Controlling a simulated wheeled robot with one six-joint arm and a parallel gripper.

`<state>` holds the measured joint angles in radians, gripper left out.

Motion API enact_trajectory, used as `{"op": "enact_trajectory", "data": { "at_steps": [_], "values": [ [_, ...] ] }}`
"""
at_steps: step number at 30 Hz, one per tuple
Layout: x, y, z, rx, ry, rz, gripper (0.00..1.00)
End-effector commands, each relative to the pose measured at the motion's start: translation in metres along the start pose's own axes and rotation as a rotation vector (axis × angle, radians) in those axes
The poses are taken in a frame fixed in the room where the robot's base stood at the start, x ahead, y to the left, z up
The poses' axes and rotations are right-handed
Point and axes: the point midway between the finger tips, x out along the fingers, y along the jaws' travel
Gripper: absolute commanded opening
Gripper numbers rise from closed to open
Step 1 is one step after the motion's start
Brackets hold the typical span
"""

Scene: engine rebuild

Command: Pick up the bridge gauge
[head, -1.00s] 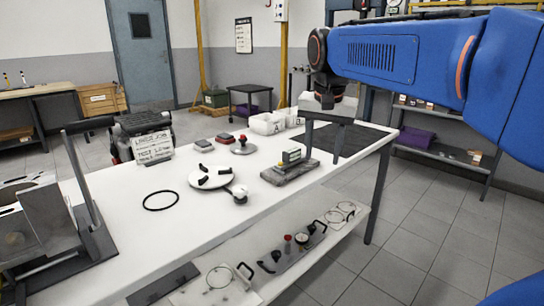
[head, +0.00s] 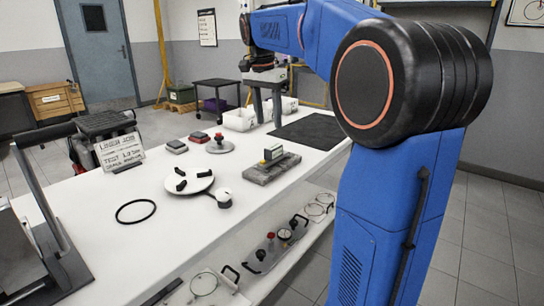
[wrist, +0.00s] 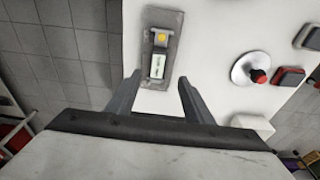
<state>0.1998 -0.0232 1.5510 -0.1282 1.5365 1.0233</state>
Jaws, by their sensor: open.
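A small block with a pale display and a yellow button, which looks like the bridge gauge (head: 273,153), sits on a grey slab (head: 262,176) on the white bench. In the wrist view the gauge (wrist: 157,65) lies lengthwise on the slab (wrist: 168,18), just beyond my fingertips. My gripper (head: 266,116) is open and empty, above the bench and beyond the gauge in the head view. In the wrist view my gripper (wrist: 159,84) has its fingers apart, roughly in line with the gauge and not touching it. Nothing hides the gauge.
A round plate with black pieces (head: 189,181), a black ring (head: 135,211) and a disc with a red knob (head: 220,145) stand left of the slab. White bins (head: 240,119) and a dark mat (head: 312,131) lie beyond. A lower shelf holds several tools.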

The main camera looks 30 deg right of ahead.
Motion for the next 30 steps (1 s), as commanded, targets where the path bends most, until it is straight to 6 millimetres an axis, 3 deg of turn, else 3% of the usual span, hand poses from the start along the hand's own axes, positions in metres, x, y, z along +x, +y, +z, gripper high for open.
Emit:
{"op": "enact_trajectory", "data": {
  "at_steps": [9, 19, 30],
  "values": [
    [0.055, 0.001, 0.0, -0.001, -0.001, 0.002, 0.47],
    [0.078, 0.001, 0.0, 0.0, 0.0, -0.001, 0.47],
    [0.121, 0.004, -0.001, -0.001, 0.0, 0.0, 0.47]
  ]
}}
